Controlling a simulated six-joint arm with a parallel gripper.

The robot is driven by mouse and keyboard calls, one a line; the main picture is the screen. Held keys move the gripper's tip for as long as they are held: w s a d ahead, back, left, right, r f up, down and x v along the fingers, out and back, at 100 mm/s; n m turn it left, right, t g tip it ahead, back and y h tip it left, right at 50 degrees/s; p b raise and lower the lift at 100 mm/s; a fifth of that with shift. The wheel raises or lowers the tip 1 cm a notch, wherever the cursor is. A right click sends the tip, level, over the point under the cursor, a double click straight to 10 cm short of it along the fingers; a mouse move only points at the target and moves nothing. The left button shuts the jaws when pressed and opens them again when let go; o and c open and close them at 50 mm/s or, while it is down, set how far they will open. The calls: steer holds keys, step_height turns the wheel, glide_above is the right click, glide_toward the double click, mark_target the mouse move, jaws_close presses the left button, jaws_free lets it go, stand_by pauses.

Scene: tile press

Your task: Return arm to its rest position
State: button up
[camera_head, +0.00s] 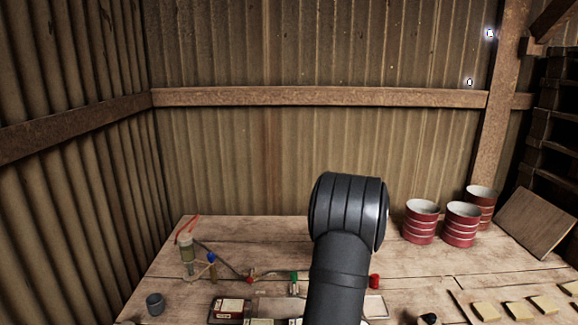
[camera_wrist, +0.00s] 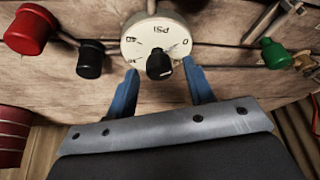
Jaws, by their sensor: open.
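My gripper (camera_wrist: 162,88) shows in the wrist view with two blue fingers spread apart. It is open, with nothing held between the fingers. A round white PSI dial (camera_wrist: 140,48) with a black knob (camera_wrist: 160,66) lies just beyond the fingertips. I cannot tell whether the fingers touch it. In the head view my dark arm (camera_head: 345,240) rises over the front middle of the table and hides part of the press parts behind it. The gripper itself does not show there.
On the wooden table (camera_head: 260,235) stand a red knob (camera_wrist: 28,28), a black knob (camera_wrist: 91,60) and a green valve (camera_wrist: 275,54). Red cans (camera_head: 421,222) and a leaning board (camera_head: 533,222) are at the right. Tan tiles (camera_head: 486,311) lie front right. A grey cup (camera_head: 155,303) stands front left.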

steer(key=shift+a+m+h, duration=0.1)
steer(key=shift+m+h, duration=0.55)
steer(key=shift+m, duration=0.95)
steer(key=shift+a+m+h, duration=0.1)
steer(key=shift+m+h, duration=0.55)
steer(key=shift+m, duration=0.95)
steer(key=shift+w+a+m+g+h, duration=0.1)
steer(key=shift+m+g+h, duration=0.3)
steer(key=shift+m, duration=1.2)
steer(key=shift+m+g+h, duration=0.1)
steer(key=shift+m+h, duration=0.6)
steer(key=shift+m, duration=0.9)
